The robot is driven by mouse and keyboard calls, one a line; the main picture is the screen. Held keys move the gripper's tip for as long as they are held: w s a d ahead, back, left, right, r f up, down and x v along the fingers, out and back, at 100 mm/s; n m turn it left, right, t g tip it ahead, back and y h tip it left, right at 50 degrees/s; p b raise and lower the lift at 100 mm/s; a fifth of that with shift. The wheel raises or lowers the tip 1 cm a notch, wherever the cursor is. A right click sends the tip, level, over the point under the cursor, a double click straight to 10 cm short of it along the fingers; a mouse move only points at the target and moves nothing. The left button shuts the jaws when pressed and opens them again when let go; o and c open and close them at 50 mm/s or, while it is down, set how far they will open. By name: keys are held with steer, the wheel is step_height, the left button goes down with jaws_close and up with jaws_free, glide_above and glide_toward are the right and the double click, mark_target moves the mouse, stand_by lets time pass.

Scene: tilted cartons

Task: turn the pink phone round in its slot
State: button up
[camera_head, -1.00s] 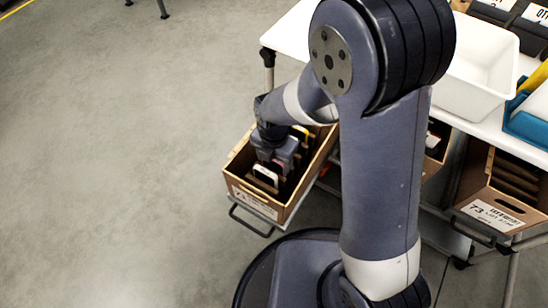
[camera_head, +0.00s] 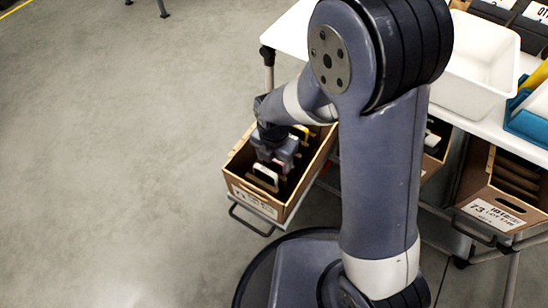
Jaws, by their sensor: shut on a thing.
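The tilted cardboard carton (camera_head: 236,187) with a white label on its front stands left of my arm and holds several phones in a row. My gripper (camera_head: 273,158) points down into it and is shut on a phone. This seems to be the pink phone (camera_head: 280,165), of which only a small pinkish edge shows below the jaws. The fingers hide most of it, so which way it faces cannot be told. A white-edged phone (camera_head: 264,174) stands just in front of it, towards the label end.
The carton's side walls stand close around my gripper. A white table (camera_head: 287,38) bears a white bin (camera_head: 478,62) and a blue tray (camera_head: 528,122). Another carton (camera_head: 480,190) sits on the lower rack at the right. The floor at the left is clear.

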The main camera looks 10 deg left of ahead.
steer(key=o, duration=1)
step_height(320, 180, up, 11)
steer(key=p, duration=0.4)
step_height(320, 180, up, 7)
steer(key=p, duration=0.6)
steer(key=shift+f, duration=0.25)
step_height(320, 180, down, 12)
steer(key=b, duration=0.8)
steer(key=shift+f, duration=0.15)
